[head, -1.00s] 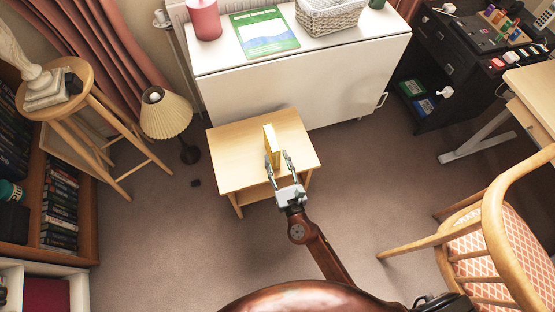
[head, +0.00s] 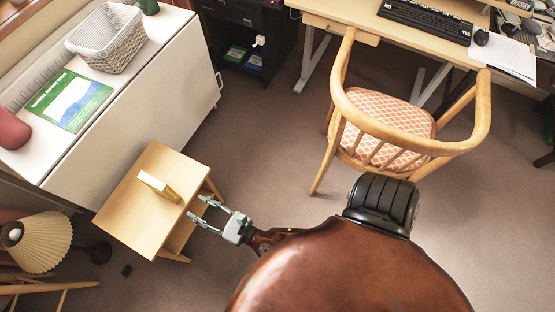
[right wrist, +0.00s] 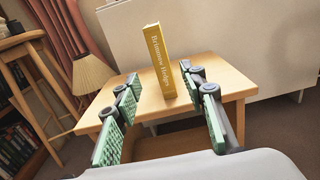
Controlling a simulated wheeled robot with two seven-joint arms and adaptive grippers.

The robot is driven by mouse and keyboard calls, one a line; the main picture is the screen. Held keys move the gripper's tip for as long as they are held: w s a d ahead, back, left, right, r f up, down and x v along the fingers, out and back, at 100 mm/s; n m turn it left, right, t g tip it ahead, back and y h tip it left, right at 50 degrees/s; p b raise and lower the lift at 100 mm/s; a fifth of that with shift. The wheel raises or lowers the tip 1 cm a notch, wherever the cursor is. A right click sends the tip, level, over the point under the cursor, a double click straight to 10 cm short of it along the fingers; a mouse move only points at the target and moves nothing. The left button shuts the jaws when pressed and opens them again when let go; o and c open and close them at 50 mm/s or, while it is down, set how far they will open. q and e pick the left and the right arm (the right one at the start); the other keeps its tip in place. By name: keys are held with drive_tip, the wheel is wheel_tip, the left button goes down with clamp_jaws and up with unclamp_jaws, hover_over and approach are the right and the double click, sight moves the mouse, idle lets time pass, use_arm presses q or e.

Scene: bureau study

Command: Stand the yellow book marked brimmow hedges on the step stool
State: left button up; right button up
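The yellow book (head: 158,186) stands upright on the light wooden step stool (head: 128,212), near the middle of its top. In the right wrist view the book (right wrist: 159,62) shows its spine with the words Brimmow Hedges, and it stands on the stool top (right wrist: 142,103) beyond the fingers. My right gripper (head: 204,211) is open and empty at the stool's near edge, apart from the book. In the right wrist view the open fingers (right wrist: 165,110) are spread with clear space between them. My left gripper is not in view.
A white cabinet (head: 140,110) stands behind the stool, bearing a green book (head: 70,100) and a basket (head: 104,48). A lamp (head: 38,243) stands left of the stool. A wooden chair (head: 385,115) and desk are at the right. Floor between stool and chair is clear.

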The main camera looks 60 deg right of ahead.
drive_tip(key=s+d+m+g+h, duration=0.2)
drive_tip(key=s+d+m+h, duration=0.15)
drive_tip(key=d+m, duration=0.4)
drive_tip(key=s+d+m+g+h, duration=0.2)
drive_tip(key=d+m+h, duration=0.2)
drive_tip(key=d+m, duration=0.4)
drive_tip(key=s+d+f+m+g, duration=0.5)
drive_tip(key=s+d+f+m, duration=0.1)
drive_tip(key=s+d+m, duration=0.15)
drive_tip(key=s+f+m+g+y, duration=0.2)
drive_tip(key=s+f+m+g, duration=0.15)
drive_tip(key=s, duration=0.45)
drive_tip(key=s+f+m+g+y, duration=0.1)
drive_tip(key=s+f+m+g, duration=0.3)
drive_tip(key=s, duration=0.3)
drive_tip(key=s+a+f+m+g+y, duration=0.2)
drive_tip(key=s+a+m+y, duration=0.2)
drive_tip(key=s+a, duration=0.5)
drive_tip(key=shift+s+f+m+y, duration=0.35)
drive_tip(key=shift+s+y, duration=0.2)
drive_tip(key=shift+s, duration=0.15)
